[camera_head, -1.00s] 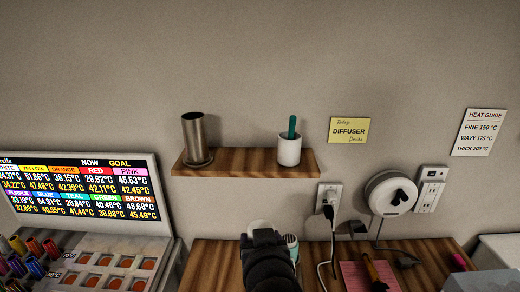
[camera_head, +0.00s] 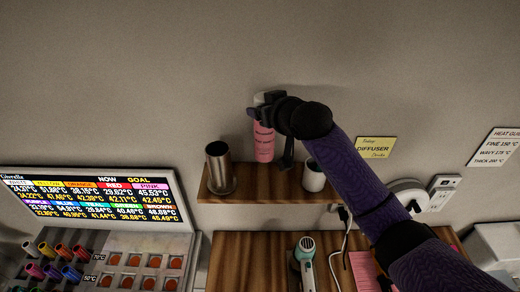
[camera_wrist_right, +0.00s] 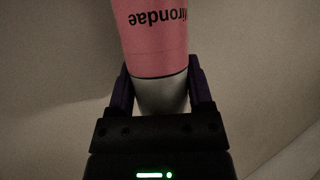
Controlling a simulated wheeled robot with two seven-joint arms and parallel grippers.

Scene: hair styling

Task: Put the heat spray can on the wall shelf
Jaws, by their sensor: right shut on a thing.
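The pink heat spray can (camera_head: 264,145) is upright over the wall shelf (camera_head: 260,193), between a metal cup (camera_head: 219,168) and a white cup (camera_head: 313,177). My right gripper (camera_head: 262,110) is shut around the can's pale top end. In the right wrist view, the two fingers (camera_wrist_right: 160,88) clasp the pale end and the pink body (camera_wrist_right: 155,40) extends beyond them. The can's base appears at the shelf's back edge; I cannot tell whether it touches. My left gripper is not in view.
My right forearm crosses in front of the white cup's right side. A hair dryer (camera_head: 305,262) lies on the wooden counter (camera_head: 245,258) below. A display screen (camera_head: 95,203) stands at left. The shelf between the two cups is bare.

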